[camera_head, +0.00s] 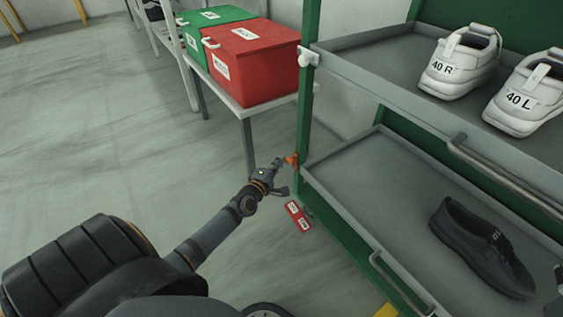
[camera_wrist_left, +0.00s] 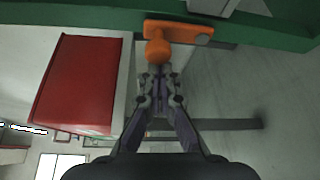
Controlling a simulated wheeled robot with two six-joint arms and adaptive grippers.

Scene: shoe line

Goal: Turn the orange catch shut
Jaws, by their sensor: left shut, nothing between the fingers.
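The orange catch (camera_head: 291,160) is on the green post of the shelf rack, at the level of the lower tray. In the left wrist view the catch (camera_wrist_left: 180,32) shows as an orange bar with a round knob, mounted across the green frame. My left gripper (camera_head: 277,164) is shut and empty, its tips close to the catch. In the left wrist view the shut fingertips (camera_wrist_left: 159,78) are just below the knob; I cannot tell whether they touch it. My right gripper is not in view.
The rack holds white shoes (camera_head: 460,62) on the upper tray and a dark shoe (camera_head: 480,245) on the lower tray. A red box (camera_head: 250,70) and a green box (camera_head: 205,35) stand on a side table. A red tag (camera_head: 297,217) is below the catch. The floor at left is clear.

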